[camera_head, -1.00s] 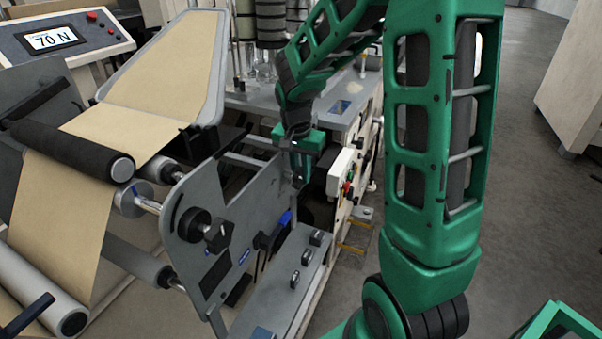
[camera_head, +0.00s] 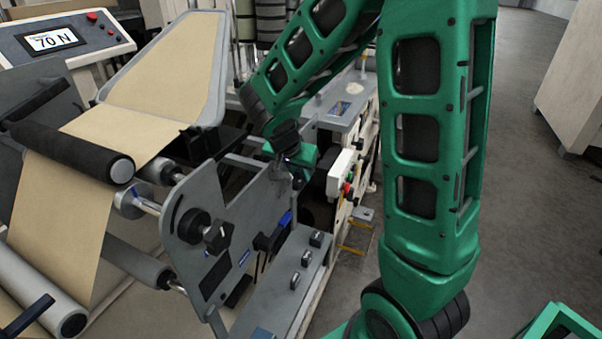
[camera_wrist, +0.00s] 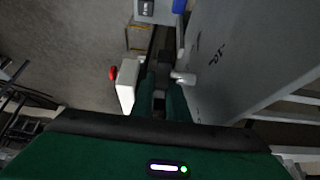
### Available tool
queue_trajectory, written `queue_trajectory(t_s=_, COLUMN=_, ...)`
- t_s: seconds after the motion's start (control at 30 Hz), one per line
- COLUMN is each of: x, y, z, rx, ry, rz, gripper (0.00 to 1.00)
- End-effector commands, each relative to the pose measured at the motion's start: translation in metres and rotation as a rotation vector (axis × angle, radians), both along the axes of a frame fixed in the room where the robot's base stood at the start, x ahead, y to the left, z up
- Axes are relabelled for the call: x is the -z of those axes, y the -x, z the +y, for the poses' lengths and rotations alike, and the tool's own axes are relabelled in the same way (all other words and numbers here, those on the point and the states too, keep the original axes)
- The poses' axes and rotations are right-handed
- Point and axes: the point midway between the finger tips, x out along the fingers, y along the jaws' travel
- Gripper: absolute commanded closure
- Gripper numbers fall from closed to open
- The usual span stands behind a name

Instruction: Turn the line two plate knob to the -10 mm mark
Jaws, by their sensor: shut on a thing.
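My gripper (camera_wrist: 160,90) shows in the wrist view as two green fingers reaching toward a dark knob (camera_wrist: 164,74). The fingers are shut on this knob, beside the grey plate (camera_wrist: 215,65). A short pale shaft (camera_wrist: 183,78) lies between the knob and the plate face. In the head view my wrist and green gripper body are at the far end of the grey plate (camera_head: 215,185); the fingertips and the held knob are hard to make out there. The scale and its marks cannot be read in either view.
A black star knob (camera_head: 217,236) sits at the plate's near end. A white control box with buttons (camera_head: 345,172) stands close to the right of my gripper. Kraft web (camera_head: 60,210) runs over rollers at left. Open floor (camera_head: 535,220) lies at right.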

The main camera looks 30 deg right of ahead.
Motion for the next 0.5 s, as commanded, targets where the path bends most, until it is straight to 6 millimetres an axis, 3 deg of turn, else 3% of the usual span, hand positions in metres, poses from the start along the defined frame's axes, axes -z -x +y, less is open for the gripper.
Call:
queue_trajectory(t_s=0.1, x=0.0008, y=-0.0035, z=0.007, rx=-0.015, ry=-0.009, rz=-0.003, gripper=1.0)
queue_trajectory(t_s=0.13, x=0.0008, y=-0.0034, z=0.007, rx=-0.015, ry=-0.009, rz=-0.003, gripper=0.81)
queue_trajectory(t_s=0.2, x=0.0008, y=-0.003, z=0.0065, rx=-0.013, ry=-0.009, rz=-0.003, gripper=0.67)
queue_trajectory(t_s=0.5, x=-0.0002, y=-0.001, z=0.0036, rx=-0.007, ry=-0.005, rz=0.0, gripper=0.67)
